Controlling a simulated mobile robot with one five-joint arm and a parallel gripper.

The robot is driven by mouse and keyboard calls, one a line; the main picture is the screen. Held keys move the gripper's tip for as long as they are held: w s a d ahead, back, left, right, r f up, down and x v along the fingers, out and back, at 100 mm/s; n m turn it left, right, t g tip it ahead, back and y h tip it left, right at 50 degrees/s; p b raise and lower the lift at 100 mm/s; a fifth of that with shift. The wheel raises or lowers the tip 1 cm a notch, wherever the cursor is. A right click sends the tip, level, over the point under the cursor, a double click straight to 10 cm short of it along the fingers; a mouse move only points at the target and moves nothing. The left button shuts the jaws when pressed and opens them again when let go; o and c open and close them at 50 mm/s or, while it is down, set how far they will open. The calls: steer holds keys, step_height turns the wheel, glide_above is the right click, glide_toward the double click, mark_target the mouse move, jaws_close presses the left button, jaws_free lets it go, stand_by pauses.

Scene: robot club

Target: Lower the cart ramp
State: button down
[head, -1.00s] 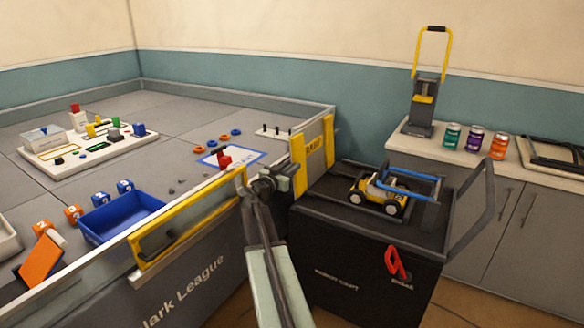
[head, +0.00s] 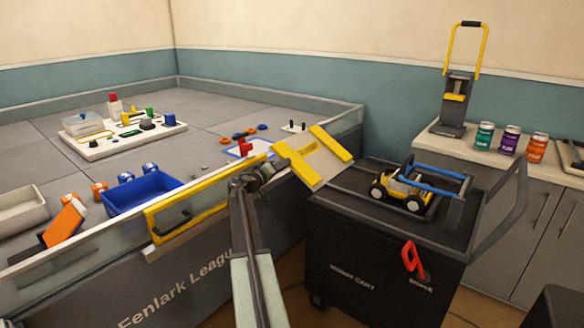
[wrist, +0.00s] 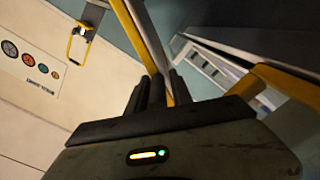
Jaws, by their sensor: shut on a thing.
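The cart ramp (head: 316,161) is a pale board with yellow side rails. It is tilted, leaning out from the left end of the black cart (head: 385,265) toward the grey arena table. My gripper (head: 266,170) is at the ramp's left, outer rail, above the table's front wall. In the wrist view, the dark fingers (wrist: 157,92) are shut on a yellow rail (wrist: 142,38), and the other rail (wrist: 270,80) shows at right. The exact grip contact is small and partly hidden in the head view.
A yellow and white toy buggy (head: 403,188) with a blue bar sits on the cart top. A red brake lever (head: 412,257) is on the cart's front. The arena table (head: 200,245) has a yellow-framed front wall and a blue bin (head: 145,193) inside. Cans stand on the right counter.

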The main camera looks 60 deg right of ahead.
steer(key=shift+w+d+f+n+b, duration=0.2)
steer(key=shift+f+n+b, duration=0.25)
steer(key=shift+f+b, duration=0.4)
steer(key=shift+w+d+f+n+b, duration=0.15)
steer(key=shift+f+n+b, duration=0.25)
steer(key=shift+f+b, duration=0.45)
steer(key=shift+w+d+f+n+b, duration=0.1)
steer(key=shift+w+f+n+b, duration=0.15)
steer(key=shift+f+n+b, duration=0.55)
steer(key=c, duration=1.3)
jaws_free()
steer(key=shift+f+m, duration=0.35)
steer(key=shift+w+a, duration=0.1)
steer(key=shift+w, duration=0.1)
steer(key=a, duration=0.5)
steer(key=w+a, duration=0.1)
steer(key=a, duration=0.1)
steer(key=shift+a, duration=0.25)
steer(key=shift+a, duration=0.15)
